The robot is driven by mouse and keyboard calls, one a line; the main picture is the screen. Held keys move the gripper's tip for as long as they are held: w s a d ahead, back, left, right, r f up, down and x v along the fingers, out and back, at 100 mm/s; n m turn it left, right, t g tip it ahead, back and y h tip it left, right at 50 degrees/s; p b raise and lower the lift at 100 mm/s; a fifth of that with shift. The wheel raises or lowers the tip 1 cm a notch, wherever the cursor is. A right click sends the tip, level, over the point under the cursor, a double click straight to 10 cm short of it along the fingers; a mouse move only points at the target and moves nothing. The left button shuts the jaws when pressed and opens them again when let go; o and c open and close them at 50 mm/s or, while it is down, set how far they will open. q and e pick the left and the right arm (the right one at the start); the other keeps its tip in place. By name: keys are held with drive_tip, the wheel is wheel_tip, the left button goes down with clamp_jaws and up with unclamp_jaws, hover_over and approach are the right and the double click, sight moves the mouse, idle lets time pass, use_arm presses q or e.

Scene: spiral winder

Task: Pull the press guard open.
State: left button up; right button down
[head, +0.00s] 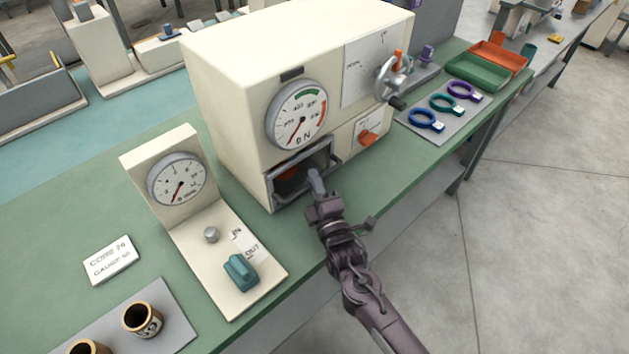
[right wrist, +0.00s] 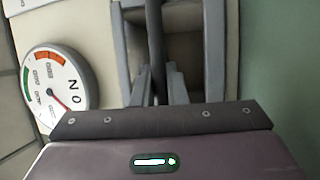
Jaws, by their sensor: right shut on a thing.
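The cream press (head: 230,85) stands on the green bench with a dark square opening low on its front. The press guard (head: 296,161) is a grey frame around that opening. My right gripper (head: 315,178) is in front of the opening, shut on the guard's bar. In the right wrist view a dark bar (right wrist: 154,45) of the guard runs between the fingertips (right wrist: 160,85), with the grey frame and the opening behind it. Something orange shows dimly inside the opening in the head view. My left gripper is not in view.
A gauge stand (head: 180,180) with a teal knob (head: 240,271) is left of the gripper. Right of it are an orange knob (head: 367,138) and a crank wheel (head: 393,77) on the press. Ring tools (head: 445,104) and trays (head: 480,72) lie farther right. The aisle in front is clear.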

drive_tip(key=s+d+p, duration=0.6)
drive_tip(key=s+d, duration=0.3)
drive_tip(key=s, duration=0.3)
drive_tip(key=shift+s+d, duration=0.15)
drive_tip(key=shift+d, duration=0.1)
drive_tip(key=c, duration=1.7)
unclamp_jaws()
drive_tip(key=shift+c, duration=0.2)
drive_tip(key=b+v, duration=0.2)
drive_tip(key=v, duration=0.5)
drive_tip(key=shift+s, duration=0.35)
drive_tip(key=shift+d+f, duration=0.1)
